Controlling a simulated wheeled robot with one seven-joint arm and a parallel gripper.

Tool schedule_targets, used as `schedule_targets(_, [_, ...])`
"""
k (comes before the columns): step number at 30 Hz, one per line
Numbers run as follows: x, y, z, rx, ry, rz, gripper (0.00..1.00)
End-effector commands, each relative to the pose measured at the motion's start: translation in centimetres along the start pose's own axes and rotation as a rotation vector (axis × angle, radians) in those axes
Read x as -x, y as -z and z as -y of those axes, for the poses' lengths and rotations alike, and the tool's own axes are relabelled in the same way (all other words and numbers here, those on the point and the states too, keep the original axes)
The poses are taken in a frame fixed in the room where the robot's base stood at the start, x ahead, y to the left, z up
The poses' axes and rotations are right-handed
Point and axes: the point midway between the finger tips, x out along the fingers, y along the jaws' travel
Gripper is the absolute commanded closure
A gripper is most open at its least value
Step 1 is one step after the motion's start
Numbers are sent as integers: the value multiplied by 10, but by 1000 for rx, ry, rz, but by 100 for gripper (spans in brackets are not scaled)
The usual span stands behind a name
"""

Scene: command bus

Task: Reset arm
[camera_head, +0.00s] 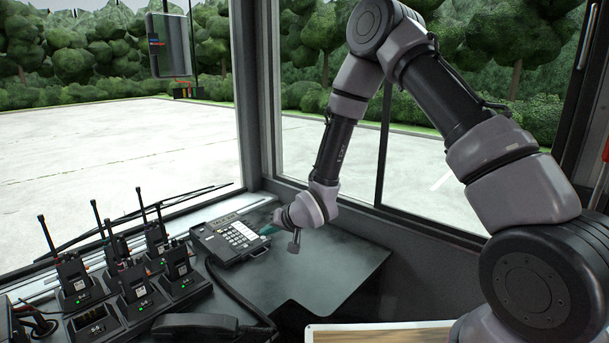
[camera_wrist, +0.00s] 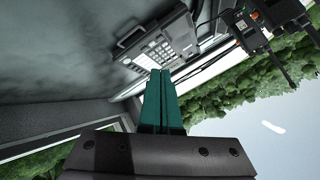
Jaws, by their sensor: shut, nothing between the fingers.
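My arm reaches in from the right of the head view and bends down to the dark counter (camera_head: 330,262). My gripper (camera_head: 268,230) is at the right side of a black desk phone (camera_head: 228,241) with a light keypad. In the wrist view, my gripper's two green fingers (camera_wrist: 161,75) are together with nothing between them. Their tips point at the phone (camera_wrist: 158,48), near its keypad. I cannot tell whether the tips touch the phone.
A charging rack (camera_head: 140,310) with several radios with antennas (camera_head: 72,276) stands left of the phone. A black handset (camera_head: 212,327) and its cord lie in front. Window glass and frames stand behind the counter. A wooden board (camera_head: 385,335) shows at the bottom edge.

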Motion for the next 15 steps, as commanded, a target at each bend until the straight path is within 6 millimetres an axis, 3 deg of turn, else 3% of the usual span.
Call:
schedule_targets(8, [44, 54, -12, 14, -88, -23, 100])
schedule_targets(11, [70, 78, -19, 16, -134, -34, 100])
schedule_targets(15, [127, 119, -31, 9, -221, -51, 100])
